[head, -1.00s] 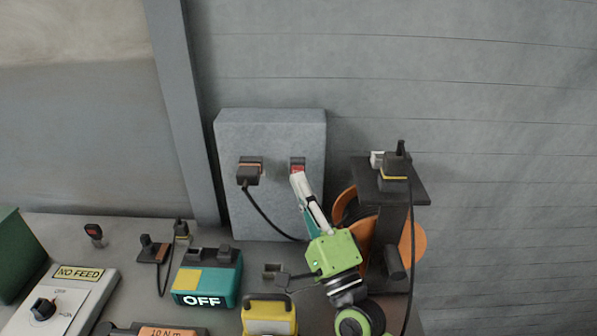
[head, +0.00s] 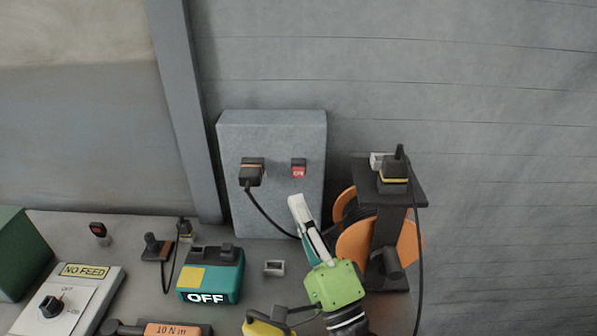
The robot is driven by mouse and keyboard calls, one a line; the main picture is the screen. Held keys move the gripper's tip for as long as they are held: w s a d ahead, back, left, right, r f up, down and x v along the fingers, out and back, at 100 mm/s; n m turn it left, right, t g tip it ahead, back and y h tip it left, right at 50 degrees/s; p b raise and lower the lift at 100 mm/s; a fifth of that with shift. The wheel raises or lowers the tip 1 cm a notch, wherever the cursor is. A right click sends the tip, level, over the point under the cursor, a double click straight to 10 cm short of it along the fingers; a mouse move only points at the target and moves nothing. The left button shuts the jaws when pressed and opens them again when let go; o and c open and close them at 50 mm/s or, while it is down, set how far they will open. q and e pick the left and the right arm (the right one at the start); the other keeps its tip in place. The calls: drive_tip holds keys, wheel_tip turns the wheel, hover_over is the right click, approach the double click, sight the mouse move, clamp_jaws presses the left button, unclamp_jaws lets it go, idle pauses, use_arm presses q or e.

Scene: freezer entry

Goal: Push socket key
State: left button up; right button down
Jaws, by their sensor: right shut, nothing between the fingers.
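A grey panel box (head: 278,130) stands upright against the back wall. On its front is a small key (head: 298,169) with a dark top and a red lower part bearing pale lettering; it is in plain view. To its left, a black plug with an orange band (head: 251,171) sits in the panel, and its cable hangs down. My right gripper (head: 296,203) is shut and empty, its pale fingertips just below the key and apart from it. My left gripper is not in view.
An orange cable reel (head: 357,243) on a dark stand is close right of my right gripper. A teal box marked OFF (head: 207,297), a NO FEED box (head: 60,300), a yellow-handled item (head: 265,325) and small plugs crowd the bench. Wall space above the panel is clear.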

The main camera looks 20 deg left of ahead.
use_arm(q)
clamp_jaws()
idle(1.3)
